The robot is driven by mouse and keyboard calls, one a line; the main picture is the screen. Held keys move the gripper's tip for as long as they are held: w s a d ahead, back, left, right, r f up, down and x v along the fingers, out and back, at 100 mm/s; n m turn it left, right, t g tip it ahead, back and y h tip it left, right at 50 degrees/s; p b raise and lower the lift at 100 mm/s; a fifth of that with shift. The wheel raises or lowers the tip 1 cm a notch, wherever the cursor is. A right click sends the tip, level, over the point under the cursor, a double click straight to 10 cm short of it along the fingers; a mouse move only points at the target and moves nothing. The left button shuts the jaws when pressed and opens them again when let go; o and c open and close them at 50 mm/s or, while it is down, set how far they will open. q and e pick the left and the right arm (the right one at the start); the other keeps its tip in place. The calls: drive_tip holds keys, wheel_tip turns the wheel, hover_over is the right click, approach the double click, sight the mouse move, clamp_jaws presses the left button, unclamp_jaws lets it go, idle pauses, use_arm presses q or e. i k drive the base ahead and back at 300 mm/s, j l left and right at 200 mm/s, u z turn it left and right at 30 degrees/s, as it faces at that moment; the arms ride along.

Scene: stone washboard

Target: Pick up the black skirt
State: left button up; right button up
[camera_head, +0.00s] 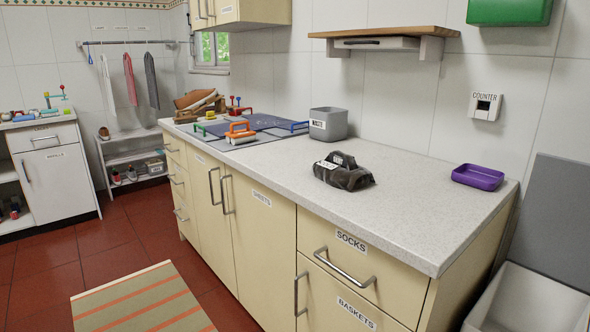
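A dark, crumpled-looking black item (350,178) with a pale label lies on the light speckled counter (420,205), right of the grey bin. It may be the black skirt, but its shape is not clear enough to tell. A dark grey garment (151,80) also hangs from the wall rail at the back left. Neither of my grippers shows in the head view.
A grey bin (328,124), a purple tray (478,177) and an orange-handled tool (240,132) stand on the counter. A wooden shelf (385,33) overhangs it. A striped mat (145,300) lies on the red floor.

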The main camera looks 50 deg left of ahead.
sight(340, 171)
drive_tip(key=u, duration=1.35)
